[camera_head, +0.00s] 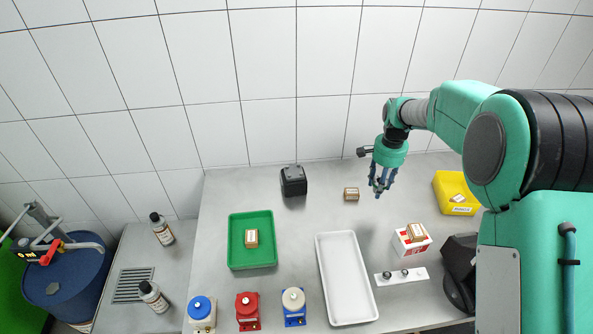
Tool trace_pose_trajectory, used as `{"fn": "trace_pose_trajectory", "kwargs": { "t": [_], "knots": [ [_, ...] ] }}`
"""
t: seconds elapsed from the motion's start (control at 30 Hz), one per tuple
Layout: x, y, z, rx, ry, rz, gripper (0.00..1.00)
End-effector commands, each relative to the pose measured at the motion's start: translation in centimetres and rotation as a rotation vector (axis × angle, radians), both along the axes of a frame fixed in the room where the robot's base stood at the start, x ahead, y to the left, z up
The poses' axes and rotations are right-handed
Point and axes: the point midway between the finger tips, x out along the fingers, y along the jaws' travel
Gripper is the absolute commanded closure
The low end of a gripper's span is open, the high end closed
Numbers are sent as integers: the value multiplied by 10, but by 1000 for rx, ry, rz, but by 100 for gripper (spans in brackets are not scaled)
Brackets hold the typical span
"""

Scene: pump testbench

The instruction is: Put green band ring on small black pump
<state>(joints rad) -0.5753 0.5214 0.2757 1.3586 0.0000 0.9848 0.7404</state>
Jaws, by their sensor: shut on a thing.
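My gripper (380,191) points down in the air over the back right of the bench. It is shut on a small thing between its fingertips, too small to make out. Two small dark rings (404,273) sit on a white strip (417,274) at the front right; the strip's right end looks bare. No green band can be made out on them. A small black block-shaped unit (293,181), possibly the small black pump, stands at the back of the bench, left of my gripper and well apart from it. A larger black machine (458,270) stands at the right edge, partly hidden by my arm.
A small brown box (351,194) lies between the black unit and my gripper. A green tray (271,242), an empty white tray (347,286), a yellow bin (449,186) and a red-white box (411,246) stand around. Blue, red and white-topped pumps (247,311) line the front.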

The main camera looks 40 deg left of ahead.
Motion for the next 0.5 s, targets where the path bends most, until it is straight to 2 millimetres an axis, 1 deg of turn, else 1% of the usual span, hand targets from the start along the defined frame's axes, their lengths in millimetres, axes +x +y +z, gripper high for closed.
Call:
{"fn": "trace_pose_trajectory", "kwargs": {
  "t": [0.03, 0.17, 0.27, 0.4, 0.5],
  "knots": [
    [-10, 11, 2, 1, -1, 42, 91],
    [-38, 40, 8, 1, -1, 178, 91],
    [-65, 66, 15, 1, -3, 304, 91],
    [-107, 99, 23, 1, -3, 487, 91],
    [-136, 119, 29, 1, -3, 614, 91]
  ]
}}
